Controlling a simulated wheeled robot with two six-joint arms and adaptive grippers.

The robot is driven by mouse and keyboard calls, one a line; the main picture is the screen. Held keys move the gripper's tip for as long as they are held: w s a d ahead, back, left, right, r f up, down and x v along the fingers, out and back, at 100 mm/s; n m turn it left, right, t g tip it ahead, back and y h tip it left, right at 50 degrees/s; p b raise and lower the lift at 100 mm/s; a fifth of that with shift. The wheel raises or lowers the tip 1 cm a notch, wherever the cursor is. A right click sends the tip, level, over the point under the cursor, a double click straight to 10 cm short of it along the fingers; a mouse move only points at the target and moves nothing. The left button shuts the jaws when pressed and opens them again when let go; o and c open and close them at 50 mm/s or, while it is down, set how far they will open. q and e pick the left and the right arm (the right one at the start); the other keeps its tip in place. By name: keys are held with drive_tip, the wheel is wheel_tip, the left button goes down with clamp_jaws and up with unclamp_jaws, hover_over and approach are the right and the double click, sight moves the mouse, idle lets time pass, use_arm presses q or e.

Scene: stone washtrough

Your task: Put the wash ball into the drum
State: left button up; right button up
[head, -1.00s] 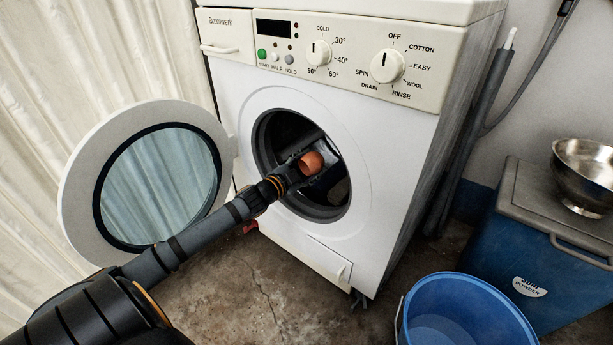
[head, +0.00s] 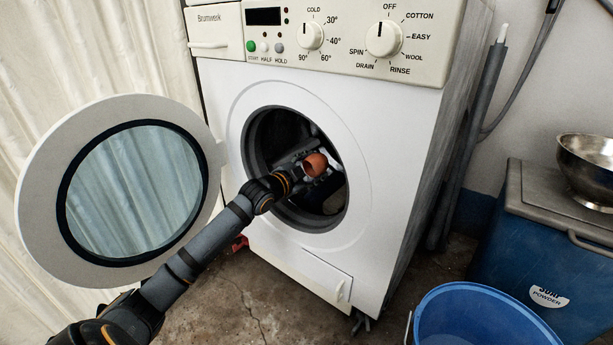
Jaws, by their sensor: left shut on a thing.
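The orange-brown wash ball (head: 315,164) shows in the drum opening of the white washing machine. My left gripper (head: 312,170) is shut on it, with the arm coming in from the lower left through the opening. The dark drum (head: 277,132) lies behind the gripper, and its lower inside is partly hidden by the gripper and arm. Something pale and dark shows inside at the lower right, too dim to tell. The round door (head: 40,190) stands wide open to the left. My right gripper is not in view.
A blue bucket (head: 480,300) stands on the floor at the lower right. A blue powder box (head: 530,240) with a metal bowl (head: 590,160) on it stands at the right. A pale curtain (head: 90,50) hangs behind the door.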

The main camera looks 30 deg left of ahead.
use_arm(q)
drive_tip(key=shift+w+d+f+b, duration=0.1)
drive_tip(key=shift+w+f+b, duration=0.1)
drive_tip(key=shift+w, duration=1.05)
drive_tip(key=shift+w+d+f+b, duration=0.1)
drive_tip(key=shift+w+f+b, duration=0.05)
drive_tip(key=shift+w, duration=1.1)
drive_tip(key=o, duration=1.2)
drive_tip(key=s, duration=0.6)
drive_tip(key=shift+a+r, duration=0.25)
drive_tip(key=shift+a, duration=0.1)
drive_tip(key=shift+s+d+r, duration=0.1)
drive_tip(key=shift+s, duration=0.65)
